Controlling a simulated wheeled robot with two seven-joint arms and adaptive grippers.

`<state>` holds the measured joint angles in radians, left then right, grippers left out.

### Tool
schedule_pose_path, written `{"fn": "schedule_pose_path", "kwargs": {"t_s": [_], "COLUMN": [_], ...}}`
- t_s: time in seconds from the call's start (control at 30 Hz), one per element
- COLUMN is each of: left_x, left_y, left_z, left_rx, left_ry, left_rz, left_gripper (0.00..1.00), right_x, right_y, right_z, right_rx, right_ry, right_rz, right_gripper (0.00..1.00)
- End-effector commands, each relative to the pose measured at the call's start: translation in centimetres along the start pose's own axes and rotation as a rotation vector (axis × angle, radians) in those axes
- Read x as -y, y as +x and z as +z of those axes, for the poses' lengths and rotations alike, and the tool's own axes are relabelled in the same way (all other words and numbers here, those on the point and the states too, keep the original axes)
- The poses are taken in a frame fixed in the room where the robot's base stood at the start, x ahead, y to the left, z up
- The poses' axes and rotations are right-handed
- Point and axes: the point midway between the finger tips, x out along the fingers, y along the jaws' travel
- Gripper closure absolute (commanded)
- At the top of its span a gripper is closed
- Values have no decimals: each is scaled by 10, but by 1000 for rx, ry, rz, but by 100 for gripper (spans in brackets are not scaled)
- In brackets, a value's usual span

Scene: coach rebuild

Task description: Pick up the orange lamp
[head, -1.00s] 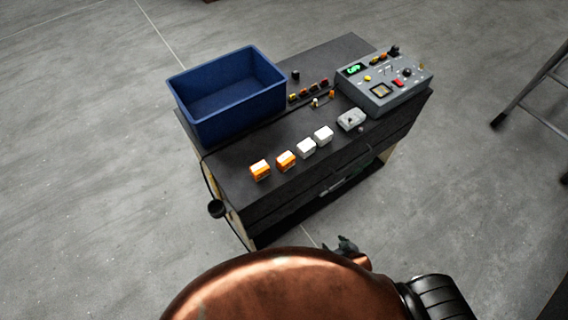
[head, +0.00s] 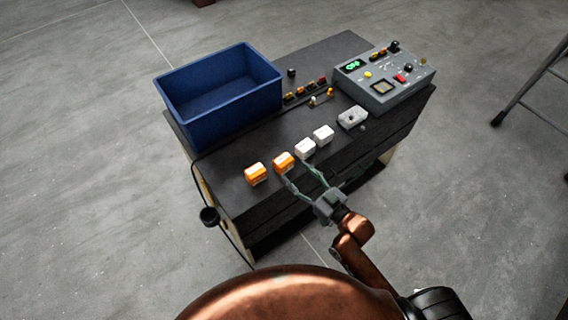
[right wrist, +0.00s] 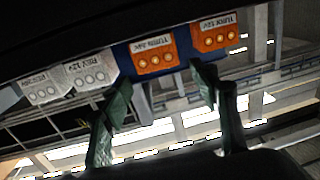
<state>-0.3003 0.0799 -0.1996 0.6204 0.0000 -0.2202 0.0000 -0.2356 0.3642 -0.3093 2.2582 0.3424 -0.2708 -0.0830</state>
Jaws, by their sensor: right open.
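Two orange lamps, small blocks with white parts, sit in a row near the front edge of the black bench top (head: 239,150). In the head view the outer orange lamp (head: 256,174) is at the left end, and the inner orange lamp (head: 283,163) is beside it. My right gripper (head: 297,174) is open and empty at the bench's front edge, its fingertips close to the inner lamp. In the right wrist view the inner lamp (right wrist: 153,56) shows between and beyond the fingers (right wrist: 162,82); the outer lamp (right wrist: 218,36) is further right. My left gripper is out of view.
Two white lamps (head: 305,148) (head: 323,134) continue the row. A blue bin (head: 221,113) stands at the bench's left, a grey control box (head: 385,90) at the right. Small coloured parts (head: 304,91) lie behind.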

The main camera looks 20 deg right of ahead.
Motion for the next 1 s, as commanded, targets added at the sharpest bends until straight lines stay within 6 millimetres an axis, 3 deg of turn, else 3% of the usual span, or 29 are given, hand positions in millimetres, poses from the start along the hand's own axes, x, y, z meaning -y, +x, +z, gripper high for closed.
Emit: {"fn": "schedule_pose_path", "kwargs": {"t_s": [0.6,0.87,1.0], "left_x": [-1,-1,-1], "left_y": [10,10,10], "left_z": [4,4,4], "left_rx": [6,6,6], "left_ry": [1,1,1], "left_rz": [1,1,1], "left_gripper": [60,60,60], "right_x": [-3,-3,-3], "right_y": [73,76,75], "right_z": [4,4,4], "right_rx": [-6,-4,-4], "right_ry": [1,0,0], "right_rz": [-1,-2,-1], "right_gripper": [45,45,53]}}
